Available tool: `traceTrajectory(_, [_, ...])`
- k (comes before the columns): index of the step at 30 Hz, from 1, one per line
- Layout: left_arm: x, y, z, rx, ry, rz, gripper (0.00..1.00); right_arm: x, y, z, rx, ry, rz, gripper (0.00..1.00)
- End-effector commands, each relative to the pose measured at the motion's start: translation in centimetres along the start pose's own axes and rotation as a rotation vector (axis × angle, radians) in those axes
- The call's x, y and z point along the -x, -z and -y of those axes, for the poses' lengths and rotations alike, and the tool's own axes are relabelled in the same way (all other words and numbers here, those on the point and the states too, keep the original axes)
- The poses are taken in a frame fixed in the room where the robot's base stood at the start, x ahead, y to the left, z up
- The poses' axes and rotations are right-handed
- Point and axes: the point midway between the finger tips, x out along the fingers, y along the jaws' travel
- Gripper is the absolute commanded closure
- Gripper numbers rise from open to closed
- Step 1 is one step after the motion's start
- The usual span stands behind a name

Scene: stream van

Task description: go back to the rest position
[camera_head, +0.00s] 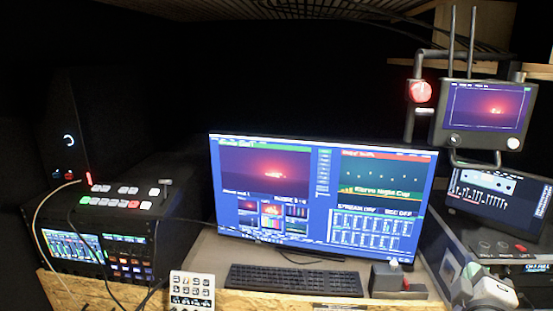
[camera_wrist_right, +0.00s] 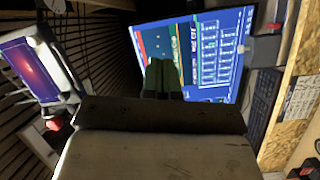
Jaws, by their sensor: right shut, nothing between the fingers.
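My right gripper (camera_head: 472,272) is at the lower right of the head view, in front of the right-hand equipment and to the right of the keyboard. In the right wrist view its dark fingers (camera_wrist_right: 163,80) are together with nothing between them. They point toward the large monitor, which lies beyond them. My left gripper is not in the head view.
The large monitor (camera_head: 318,195) stands on the desk behind a black keyboard (camera_head: 294,280). A switcher console (camera_head: 120,203) is at left, a keypad (camera_head: 192,290) at front. A small screen (camera_head: 485,108) and a red lamp (camera_head: 420,91) hang at right.

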Motion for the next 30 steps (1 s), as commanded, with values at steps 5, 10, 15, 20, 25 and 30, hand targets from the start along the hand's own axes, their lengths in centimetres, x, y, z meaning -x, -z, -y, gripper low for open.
traceTrajectory(5, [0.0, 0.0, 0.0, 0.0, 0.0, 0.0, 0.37, 6.5, -1.1, 11.1, -0.246, 0.392, 0.102, 1.0])
traceTrajectory(10, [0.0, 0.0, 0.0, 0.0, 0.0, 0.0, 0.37, 14.3, -2.2, 18.4, -0.437, 0.712, 0.271, 1.0])
traceTrajectory(15, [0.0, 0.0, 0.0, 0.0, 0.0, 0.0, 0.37, 20.9, -2.8, 22.2, -0.554, 0.93, 0.435, 1.0])
traceTrajectory(20, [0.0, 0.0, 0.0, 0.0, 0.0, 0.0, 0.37, 26.4, -3.2, 24.1, -0.628, 1.086, 0.581, 1.0])
traceTrajectory(25, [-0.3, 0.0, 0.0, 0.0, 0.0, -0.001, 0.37, 29.1, -3.7, 27.1, -0.66, 1.176, 0.684, 1.0])
traceTrajectory(30, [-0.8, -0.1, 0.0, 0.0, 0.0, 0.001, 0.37, 28.3, -4.7, 32.4, -0.646, 1.185, 0.695, 1.0])
